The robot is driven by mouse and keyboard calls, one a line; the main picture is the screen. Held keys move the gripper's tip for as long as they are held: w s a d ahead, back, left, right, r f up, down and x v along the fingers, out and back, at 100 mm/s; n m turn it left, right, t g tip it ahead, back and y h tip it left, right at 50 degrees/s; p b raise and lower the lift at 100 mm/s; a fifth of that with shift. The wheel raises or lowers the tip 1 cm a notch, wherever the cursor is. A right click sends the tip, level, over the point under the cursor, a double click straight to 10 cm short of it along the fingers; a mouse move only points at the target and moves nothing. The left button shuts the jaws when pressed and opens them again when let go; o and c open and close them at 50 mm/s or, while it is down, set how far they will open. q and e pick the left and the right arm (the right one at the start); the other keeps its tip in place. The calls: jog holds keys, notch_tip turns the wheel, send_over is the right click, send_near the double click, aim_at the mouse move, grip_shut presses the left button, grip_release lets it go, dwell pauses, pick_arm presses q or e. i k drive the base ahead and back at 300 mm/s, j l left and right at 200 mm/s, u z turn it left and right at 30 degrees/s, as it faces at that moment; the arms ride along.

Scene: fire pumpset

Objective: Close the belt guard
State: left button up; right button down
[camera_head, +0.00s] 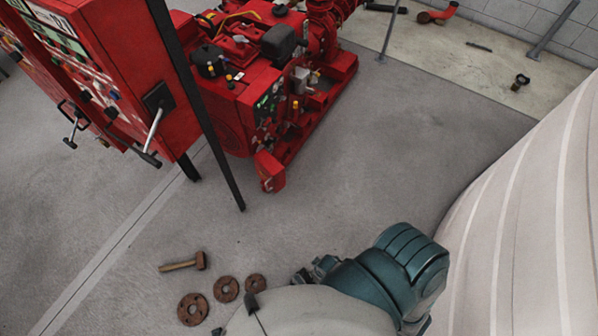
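The red engine and pump set (265,80) stands on the grey floor at the top centre, with a low red box-like part (269,171) at its near end. I cannot tell which part of it is the belt guard, nor whether the guard is open or shut. Teal and pale parts of my own body (385,275) fill the bottom centre, with a small dark mechanism at their left end. No gripper fingertips can be made out, and nothing of mine touches the pump set.
A red control cabinet (115,65) with levers stands upper left, beside a dark slanting post (197,100). A hammer (184,262) and rusty flanges (227,289) lie lower left. A large pale ribbed surface (530,210) blocks the right. The middle floor is clear.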

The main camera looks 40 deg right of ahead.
aim_at(269, 169)
jog(key=z, duration=0.7)
